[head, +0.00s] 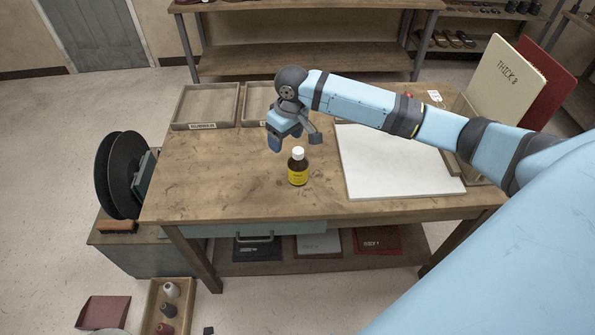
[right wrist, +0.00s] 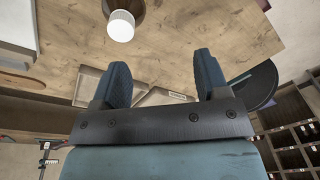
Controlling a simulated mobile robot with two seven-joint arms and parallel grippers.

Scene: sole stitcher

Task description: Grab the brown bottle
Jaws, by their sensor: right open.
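The brown bottle (head: 298,169) stands upright on the wooden table, with a white cap and a yellow label. My right gripper (head: 290,142) is in the air just behind and above the bottle, its arm coming in from the right. In the right wrist view its two fingers (right wrist: 162,75) are spread apart with nothing between them. The bottle's white cap (right wrist: 121,26) shows in that view beyond the fingertips, up and to the left, apart from them. My left gripper is not in view.
The wooden table (head: 240,195) is clear around the bottle. A white sheet (head: 390,165) lies to the right. Shallow trays (head: 207,104) stand at the back left. Upright boards (head: 507,85) stand at the right. A black reel (head: 122,175) stands off the left edge.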

